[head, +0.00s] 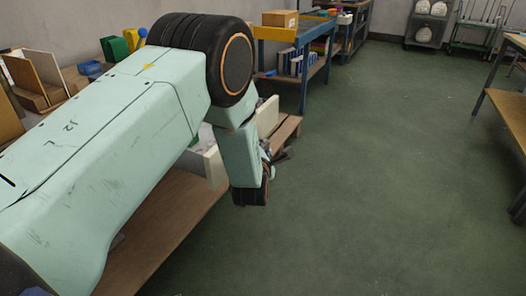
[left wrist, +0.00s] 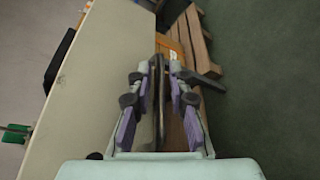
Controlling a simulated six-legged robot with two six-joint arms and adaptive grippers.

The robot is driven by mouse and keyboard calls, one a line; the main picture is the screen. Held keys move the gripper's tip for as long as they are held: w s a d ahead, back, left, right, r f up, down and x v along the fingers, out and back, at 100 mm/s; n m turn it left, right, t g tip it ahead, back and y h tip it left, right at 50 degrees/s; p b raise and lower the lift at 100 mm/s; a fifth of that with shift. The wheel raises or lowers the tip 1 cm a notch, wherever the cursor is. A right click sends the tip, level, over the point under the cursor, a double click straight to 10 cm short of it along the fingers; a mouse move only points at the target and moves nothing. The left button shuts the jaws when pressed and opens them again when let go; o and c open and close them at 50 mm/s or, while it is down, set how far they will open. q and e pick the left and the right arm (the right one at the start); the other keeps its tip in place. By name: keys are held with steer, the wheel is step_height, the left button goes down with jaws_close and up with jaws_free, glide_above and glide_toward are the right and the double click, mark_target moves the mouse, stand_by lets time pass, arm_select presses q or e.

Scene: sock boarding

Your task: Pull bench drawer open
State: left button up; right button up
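The bench drawer (head: 211,166) is a cream box that shows in the head view beside and behind my left forearm. It stands out from the bench, and grey items lie inside it. My left gripper (head: 277,160) is at the drawer's outer side, partly hidden by its own wrist. In the left wrist view, a cream panel (left wrist: 88,70) fills the left side. A dark upright bar (left wrist: 158,105), which looks like the drawer handle, runs between the purple-padded fingers of my left gripper (left wrist: 160,70). The fingertips are close on both sides of it; contact is unclear. My right gripper is not in view.
The bench's wooden lower shelf (head: 170,222) runs below my arm. A wooden pallet (head: 286,130) lies just beyond the drawer. A blue workbench (head: 305,70) stands behind, and another table (head: 506,105) at the right. The green floor between is clear.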

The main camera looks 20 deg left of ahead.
arm_select(q)
steer(key=v, duration=1.2)
steer(key=shift+f, duration=0.1)
steer(key=s+f+m+g+h+p, duration=0.25)
steer(key=s+f+m+g, duration=0.55)
steer(key=s+f+m, duration=0.95)
steer(key=s+r+m+g+h+p, duration=0.1)
steer(key=s+m+g+p, duration=0.3)
steer(key=s+m, duration=0.5)
steer(key=s+r+g, duration=0.1)
steer(key=s+g, duration=0.1)
steer(key=s, duration=0.8)
steer(key=shift+s+d+r+m+g+p, duration=0.25)
steer(key=shift+r+m+g+p, duration=0.1)
steer(key=shift+g, duration=0.05)
